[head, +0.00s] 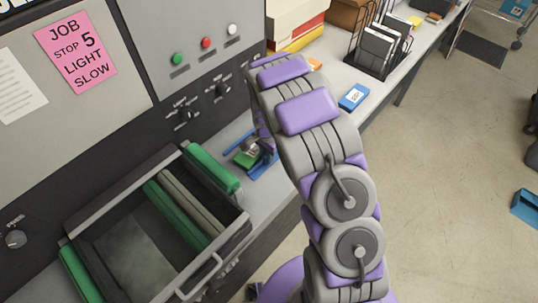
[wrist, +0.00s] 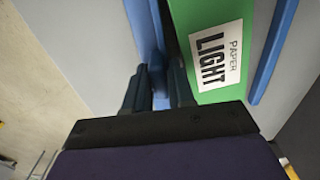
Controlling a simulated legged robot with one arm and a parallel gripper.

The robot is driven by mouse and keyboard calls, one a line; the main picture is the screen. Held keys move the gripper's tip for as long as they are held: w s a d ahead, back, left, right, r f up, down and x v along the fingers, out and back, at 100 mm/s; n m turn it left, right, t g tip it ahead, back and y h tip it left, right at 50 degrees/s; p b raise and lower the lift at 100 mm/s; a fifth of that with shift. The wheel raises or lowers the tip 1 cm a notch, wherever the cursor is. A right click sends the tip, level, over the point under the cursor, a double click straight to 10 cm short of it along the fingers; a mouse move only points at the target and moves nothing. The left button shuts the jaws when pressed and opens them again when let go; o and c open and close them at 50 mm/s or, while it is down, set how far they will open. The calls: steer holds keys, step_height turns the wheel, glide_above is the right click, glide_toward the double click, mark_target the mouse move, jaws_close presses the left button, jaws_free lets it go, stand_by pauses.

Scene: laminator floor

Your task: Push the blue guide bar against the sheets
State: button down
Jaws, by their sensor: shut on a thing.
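The blue guide bar (wrist: 143,28) runs up from between the fingers of my gripper (wrist: 160,78) in the wrist view. My gripper is shut on it. Just right of the bar lies the green sheet stack (wrist: 222,15) with a white label reading "PAPER LIGHT". The bar runs beside the stack's near side; I cannot tell whether they touch. In the head view the stack (head: 246,158) shows as a small green patch on the grey bench, and the bar (head: 262,169) shows in part below my gripper (head: 264,148). My arm hides much of this spot.
A second blue strip (wrist: 273,50) lies along the stack's other side. The laminator tray with green rollers (head: 178,215) is at left, below knobs and coloured buttons. A blue box (head: 354,97), a black rack (head: 380,50) and cartons are farther along the bench.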

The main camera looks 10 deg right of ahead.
steer(key=c, duration=1.1)
jaws_free()
steer(key=shift+d, duration=0.2)
steer(key=shift+s, duration=0.15)
